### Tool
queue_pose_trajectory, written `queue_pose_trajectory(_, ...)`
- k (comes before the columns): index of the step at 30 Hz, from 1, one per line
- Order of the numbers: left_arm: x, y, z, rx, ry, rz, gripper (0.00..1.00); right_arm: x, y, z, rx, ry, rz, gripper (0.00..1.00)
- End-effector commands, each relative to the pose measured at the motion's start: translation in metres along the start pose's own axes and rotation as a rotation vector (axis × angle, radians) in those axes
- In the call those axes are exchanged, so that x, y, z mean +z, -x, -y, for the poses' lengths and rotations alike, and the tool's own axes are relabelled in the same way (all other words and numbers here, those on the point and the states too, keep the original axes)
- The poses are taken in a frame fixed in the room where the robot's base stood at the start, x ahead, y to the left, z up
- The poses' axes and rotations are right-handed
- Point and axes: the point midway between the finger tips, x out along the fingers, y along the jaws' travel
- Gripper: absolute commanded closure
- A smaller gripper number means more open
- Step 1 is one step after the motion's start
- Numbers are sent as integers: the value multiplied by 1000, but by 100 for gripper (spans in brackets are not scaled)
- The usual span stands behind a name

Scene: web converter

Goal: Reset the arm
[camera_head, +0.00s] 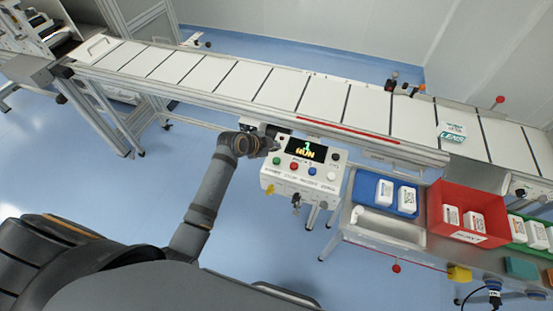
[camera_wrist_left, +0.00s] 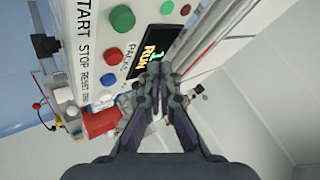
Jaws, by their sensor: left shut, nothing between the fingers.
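My left gripper (camera_head: 270,142) is at the upper left edge of the white control box (camera_head: 285,183), with its arm reaching in from the left. In the left wrist view its two fingers (camera_wrist_left: 154,68) are together with nothing between them. The fingertips overlap the lower edge of the dark display (camera_head: 305,150), which reads "1 RUN"; whether they touch it I cannot tell. The box front has a green button (camera_head: 276,160), a red button (camera_head: 293,167) and a blue button (camera_head: 311,171). Labels such as START, STOP and RESET show in the wrist view. My right gripper is not in view.
A long conveyor (camera_head: 260,88) with white panels runs behind the box; a labelled card (camera_head: 452,133) lies on it. A blue tray (camera_head: 366,187) and a red bin (camera_head: 470,195) with white items stand to the right. Blue floor (camera_head: 110,185) is open at left.

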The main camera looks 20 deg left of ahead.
Motion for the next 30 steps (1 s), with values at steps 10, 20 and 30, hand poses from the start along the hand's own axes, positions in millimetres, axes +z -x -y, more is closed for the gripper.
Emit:
queue_pose_trajectory(10, 5, 5, -10, 14, 36, 20, 100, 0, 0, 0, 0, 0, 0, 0)
queue_pose_trajectory(20, 55, 98, -106, 63, 560, 322, 100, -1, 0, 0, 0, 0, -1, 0)
queue_pose_trajectory(30, 80, 185, -154, -49, 963, 556, 100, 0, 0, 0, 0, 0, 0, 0)
